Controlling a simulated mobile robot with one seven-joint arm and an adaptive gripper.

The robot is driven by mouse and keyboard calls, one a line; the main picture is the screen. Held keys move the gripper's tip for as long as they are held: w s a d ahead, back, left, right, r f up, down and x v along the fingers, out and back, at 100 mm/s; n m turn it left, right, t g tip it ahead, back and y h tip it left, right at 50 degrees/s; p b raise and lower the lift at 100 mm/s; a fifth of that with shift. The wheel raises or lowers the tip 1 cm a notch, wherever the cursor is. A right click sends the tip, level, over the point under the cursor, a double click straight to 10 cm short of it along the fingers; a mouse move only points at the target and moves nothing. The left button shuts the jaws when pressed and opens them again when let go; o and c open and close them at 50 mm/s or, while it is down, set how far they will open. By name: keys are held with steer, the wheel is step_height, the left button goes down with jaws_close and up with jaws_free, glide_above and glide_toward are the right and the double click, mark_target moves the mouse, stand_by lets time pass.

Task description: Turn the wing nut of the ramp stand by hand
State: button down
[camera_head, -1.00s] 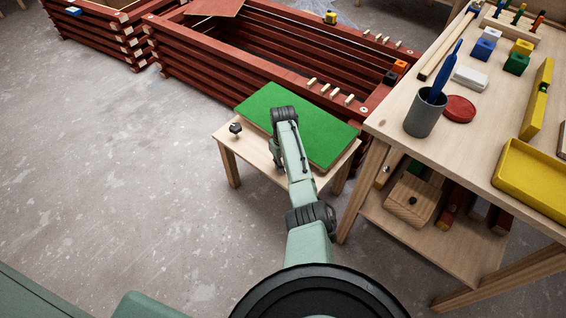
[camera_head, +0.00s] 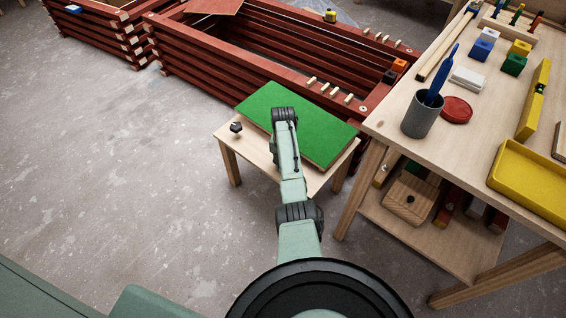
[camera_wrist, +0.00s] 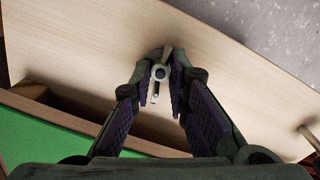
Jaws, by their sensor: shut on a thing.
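The ramp stand is a low pale-wood stand (camera_head: 229,138) with a tilted green board (camera_head: 325,130) on top, left of the workbench. In the wrist view its bare wood top (camera_wrist: 90,50) fills much of the picture and the green board (camera_wrist: 40,145) lies lower left. My gripper (camera_wrist: 162,80) is over the bare wood, its two dark fingers closed in on a small grey wing nut (camera_wrist: 160,73). The fingers hide part of the nut. In the head view my arm covers the gripper and nut. A black knob (camera_head: 236,127) stands at the stand's left corner, apart from my arm.
Red stacked batten frames (camera_head: 220,60) stand behind the stand. On the right is a workbench (camera_head: 460,150) with a grey cup (camera_head: 420,118), a red disc (camera_head: 457,109) and a yellow tray (camera_head: 530,175). The concrete floor (camera_head: 110,170) at left is clear.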

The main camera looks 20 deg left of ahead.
steer(key=shift+s+m, duration=0.1)
steer(key=shift+m, duration=0.4)
steer(key=c, duration=1.5)
jaws_free()
steer(key=shift+c, duration=0.2)
step_height(320, 180, up, 12)
